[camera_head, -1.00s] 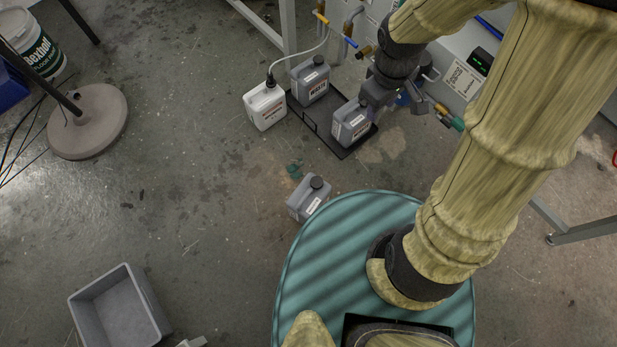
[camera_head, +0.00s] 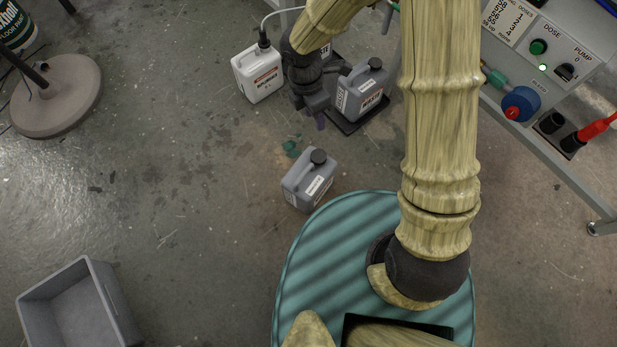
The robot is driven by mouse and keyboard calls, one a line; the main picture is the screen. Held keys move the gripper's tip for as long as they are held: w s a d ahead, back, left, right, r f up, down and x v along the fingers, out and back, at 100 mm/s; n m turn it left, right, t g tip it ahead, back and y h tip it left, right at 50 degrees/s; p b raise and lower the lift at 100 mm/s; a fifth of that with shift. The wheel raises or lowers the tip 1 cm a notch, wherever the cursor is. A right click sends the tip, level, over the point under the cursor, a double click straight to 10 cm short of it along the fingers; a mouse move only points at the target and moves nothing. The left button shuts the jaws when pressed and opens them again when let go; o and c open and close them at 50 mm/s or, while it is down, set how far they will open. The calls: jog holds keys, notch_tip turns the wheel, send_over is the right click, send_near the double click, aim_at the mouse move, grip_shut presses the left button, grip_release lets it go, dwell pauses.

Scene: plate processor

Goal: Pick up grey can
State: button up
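A grey can (camera_head: 309,181) with a black cap stands alone on the floor beside my round teal base. A second grey can (camera_head: 361,91) stands on the black tray (camera_head: 347,127) near the machine. A third grey can (camera_head: 326,50) is behind my wrist, mostly hidden. My gripper (camera_head: 319,119) hangs above the floor in front of the tray, left of the second can and above the lone can in the picture. Its fingers are small and dark, and I cannot tell whether they are open. No can shows in its grasp.
A white can (camera_head: 258,75) with a hose stands left of the tray. A grey bin (camera_head: 77,311) is at the lower left, and a round stand base (camera_head: 57,96) at the upper left. The machine (camera_head: 545,70) fills the upper right. The floor between is mostly clear.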

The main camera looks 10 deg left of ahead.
jog(key=s+a+f+n+b, duration=0.1)
jog(key=a+f+n+b, duration=0.3)
jog(key=f, duration=0.6)
jog(key=shift+a+f+n+b, duration=0.4)
jog(key=shift+b, duration=0.5)
jog(key=b, duration=0.8)
send_near(308, 167)
notch_tip(308, 167, down, 6)
jog(key=shift+r, duration=0.15)
jog(key=shift+d, duration=0.1)
jog(key=f+b, duration=0.1)
jog(key=b, duration=0.1)
jog(key=d+f+b, duration=0.1)
jog(key=f, duration=0.1)
jog(key=f+b, duration=0.2)
jog(key=shift+s+d+f+b, duration=0.1)
jog(key=shift+s+d+b, duration=0.1)
jog(key=shift+s+b, duration=0.2)
